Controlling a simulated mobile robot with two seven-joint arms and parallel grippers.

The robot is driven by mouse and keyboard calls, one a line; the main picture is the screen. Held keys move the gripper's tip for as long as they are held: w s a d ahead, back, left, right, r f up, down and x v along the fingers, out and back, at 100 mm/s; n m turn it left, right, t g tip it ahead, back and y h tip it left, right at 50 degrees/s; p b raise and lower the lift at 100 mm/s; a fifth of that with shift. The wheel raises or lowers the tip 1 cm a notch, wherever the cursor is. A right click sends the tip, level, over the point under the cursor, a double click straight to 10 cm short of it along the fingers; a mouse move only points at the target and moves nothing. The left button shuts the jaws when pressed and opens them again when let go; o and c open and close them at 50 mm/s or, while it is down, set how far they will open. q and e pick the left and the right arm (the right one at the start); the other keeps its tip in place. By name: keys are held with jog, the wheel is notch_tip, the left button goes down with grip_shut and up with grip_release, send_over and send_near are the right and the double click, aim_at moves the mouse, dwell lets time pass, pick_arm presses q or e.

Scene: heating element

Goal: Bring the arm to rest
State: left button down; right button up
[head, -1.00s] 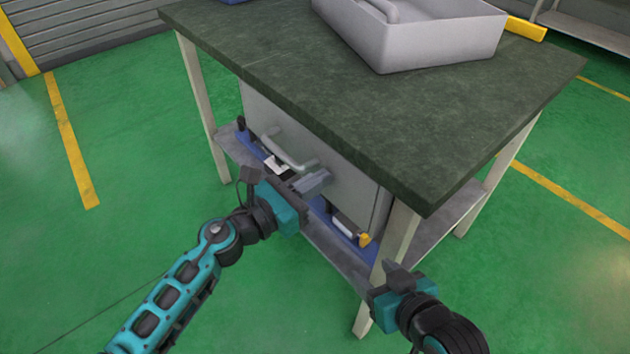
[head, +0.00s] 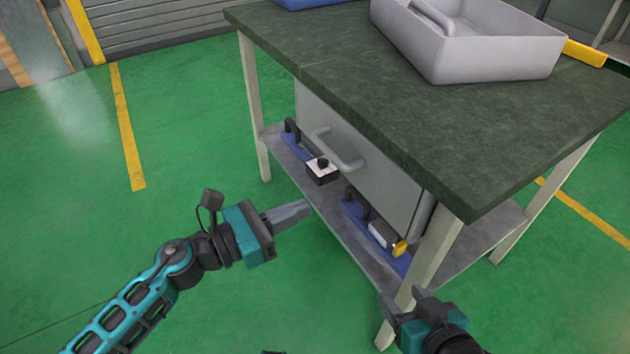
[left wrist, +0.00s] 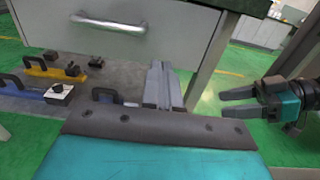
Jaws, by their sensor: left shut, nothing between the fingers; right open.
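My left gripper (head: 291,215) is in the middle of the head view, out in front of the table's lower shelf. Its fingers are shut with nothing between them. In the left wrist view its shut fingers (left wrist: 163,84) point towards the shelf. My right gripper (head: 404,298) is at the lower right of the head view, near the front table leg. It is open and empty, and its two fingers also show apart at the right of the left wrist view (left wrist: 252,103).
The dark-topped table (head: 330,62) carries a grey bin (head: 500,62). Below hangs a grey drawer with a handle (head: 338,150). The lower shelf (head: 290,160) holds a black-and-white switch box (head: 322,171) and blue handled parts. Green floor (head: 100,240) is clear at left.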

pick_arm(q)
jog(key=s+a+f+n+t+y, duration=0.1)
jog(key=a+n+t+y, duration=0.3)
jog(key=n, duration=1)
jog(key=s+a+f+n+t+y, duration=0.1)
jog(key=a+n+t+y, duration=0.3)
jog(key=n, duration=1)
jog(key=s+f+n+g+y, duration=0.3)
jog(key=s+f+n+g, duration=0.55)
jog(key=n, duration=0.85)
jog(key=s+a+r+t+y+p, duration=0.1)
jog(key=a+r+p, duration=0.3)
jog(key=r+p, duration=1)
jog(key=s+y+p, duration=0.1)
jog(key=p, duration=0.5)
pick_arm(e)
jog(key=s+d+r+h, duration=0.1)
jog(key=d+r, duration=0.3)
jog(key=r, duration=0.9)
jog(key=shift+s+r+h, duration=0.25)
jog(key=shift+s+h, duration=0.05)
jog(key=shift+s, duration=0.25)
pick_arm(q)
jog(key=shift+r, duration=0.1)
pick_arm(e)
jog(key=shift+d, duration=0.1)
